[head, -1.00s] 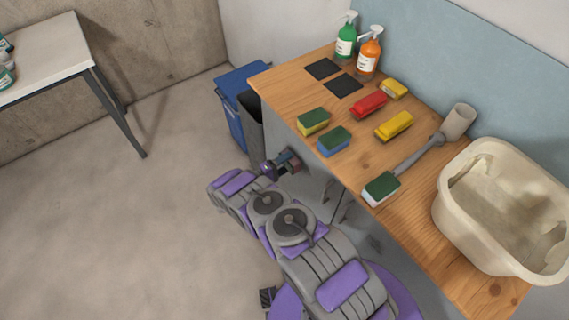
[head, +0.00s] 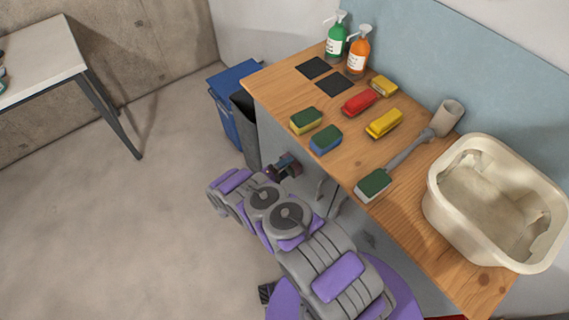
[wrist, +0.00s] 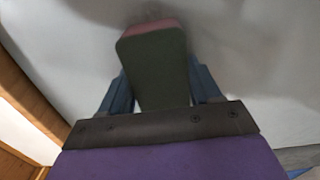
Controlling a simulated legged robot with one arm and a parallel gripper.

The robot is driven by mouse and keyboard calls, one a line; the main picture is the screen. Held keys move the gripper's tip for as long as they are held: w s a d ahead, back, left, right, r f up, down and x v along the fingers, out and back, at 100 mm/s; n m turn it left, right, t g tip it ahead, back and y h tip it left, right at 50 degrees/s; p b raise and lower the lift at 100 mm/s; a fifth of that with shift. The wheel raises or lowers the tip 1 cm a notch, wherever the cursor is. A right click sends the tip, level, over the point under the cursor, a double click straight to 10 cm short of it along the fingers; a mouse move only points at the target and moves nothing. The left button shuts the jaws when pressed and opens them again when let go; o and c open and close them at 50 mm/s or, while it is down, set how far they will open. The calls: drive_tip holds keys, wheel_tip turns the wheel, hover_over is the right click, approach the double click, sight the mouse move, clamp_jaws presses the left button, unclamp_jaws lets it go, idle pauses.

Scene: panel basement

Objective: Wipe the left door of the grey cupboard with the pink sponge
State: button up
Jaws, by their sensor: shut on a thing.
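My gripper (head: 284,168) is at the front of the grey cupboard (head: 270,134), below the edge of its wooden top. In the wrist view my gripper (wrist: 160,80) is shut on the pink sponge (wrist: 152,30), with a finger at each side. The sponge's dark green side faces the camera and its pink part shows at the far end. That end is at the pale grey door surface (wrist: 245,50) and seems to touch it, with a dark shadow around it. In the head view the sponge is too small to make out clearly. Door handles (head: 331,196) show beside my arm.
The wooden top (head: 345,160) holds several sponges, brushes, black pads, two pump bottles (head: 357,53) and a cream tub (head: 495,205). A blue bin (head: 228,115) and a dark bin (head: 244,125) stand beyond my gripper. The floor to the left is open.

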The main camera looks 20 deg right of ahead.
sight(293, 176)
drive_tip(key=shift+s+d+p, duration=0.25)
drive_tip(key=shift+s+d, duration=0.1)
drive_tip(key=shift+s, duration=0.3)
drive_tip(key=shift+s+d+p, duration=0.25)
drive_tip(key=shift+s+d, duration=0.05)
drive_tip(key=shift+s, duration=0.4)
drive_tip(key=shift+s+d+p, duration=0.25)
drive_tip(key=shift+s+d, duration=0.1)
drive_tip(key=shift+s, duration=0.3)
drive_tip(key=shift+s+d, duration=0.25)
drive_tip(key=shift+s, duration=0.45)
drive_tip(key=shift+s+d, duration=0.25)
drive_tip(key=shift+s, duration=0.45)
drive_tip(key=shift+w, duration=0.1)
